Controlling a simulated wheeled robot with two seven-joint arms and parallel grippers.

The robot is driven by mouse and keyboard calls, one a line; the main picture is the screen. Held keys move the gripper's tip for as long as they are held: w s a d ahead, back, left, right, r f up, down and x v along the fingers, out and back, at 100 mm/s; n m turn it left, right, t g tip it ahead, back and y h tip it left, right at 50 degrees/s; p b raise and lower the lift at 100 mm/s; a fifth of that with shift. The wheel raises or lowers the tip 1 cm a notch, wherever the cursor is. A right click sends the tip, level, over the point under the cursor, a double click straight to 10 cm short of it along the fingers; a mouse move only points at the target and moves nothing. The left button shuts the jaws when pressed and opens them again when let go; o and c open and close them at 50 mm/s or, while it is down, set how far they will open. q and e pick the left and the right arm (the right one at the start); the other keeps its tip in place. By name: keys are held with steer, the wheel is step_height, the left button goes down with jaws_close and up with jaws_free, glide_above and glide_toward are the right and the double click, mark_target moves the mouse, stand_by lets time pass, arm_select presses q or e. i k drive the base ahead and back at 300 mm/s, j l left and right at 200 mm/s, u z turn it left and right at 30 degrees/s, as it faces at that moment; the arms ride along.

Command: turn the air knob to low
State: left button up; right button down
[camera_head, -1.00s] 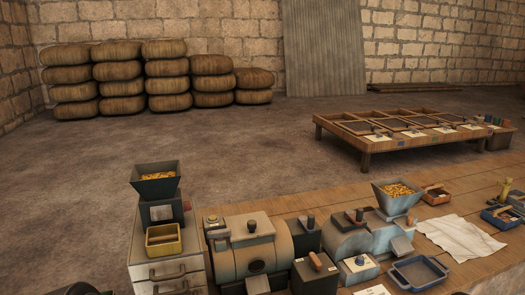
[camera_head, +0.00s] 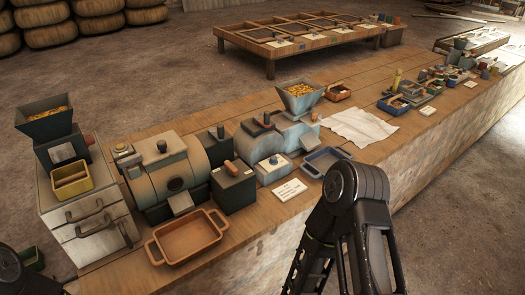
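A small blue round knob (camera_head: 273,160) sits on a pale panel at the front of the light blue machine (camera_head: 262,143). A wooden-handled lever (camera_head: 231,168) stands on a dark box (camera_head: 233,188) to its left. A dark knob (camera_head: 162,146) tops the grey drum machine (camera_head: 170,170). No readable label shows which of these is the air knob, and its setting is too small to read. A black link of my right arm rises at the lower right, and part of my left arm shows at the lower left corner. Neither gripper's fingers are in view.
An orange-brown tray (camera_head: 187,237) and a blue tray (camera_head: 327,160) lie along the bench's front. A hopper (camera_head: 301,97) stands over the blue machine, another (camera_head: 50,120) over the drawer cabinet (camera_head: 92,229). A white cloth (camera_head: 360,126) and small trays lie farther right.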

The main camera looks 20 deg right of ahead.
mark_target(273, 161)
steer(key=z, duration=1.85)
steer(key=i+j, duration=0.1)
steer(key=i, duration=0.3)
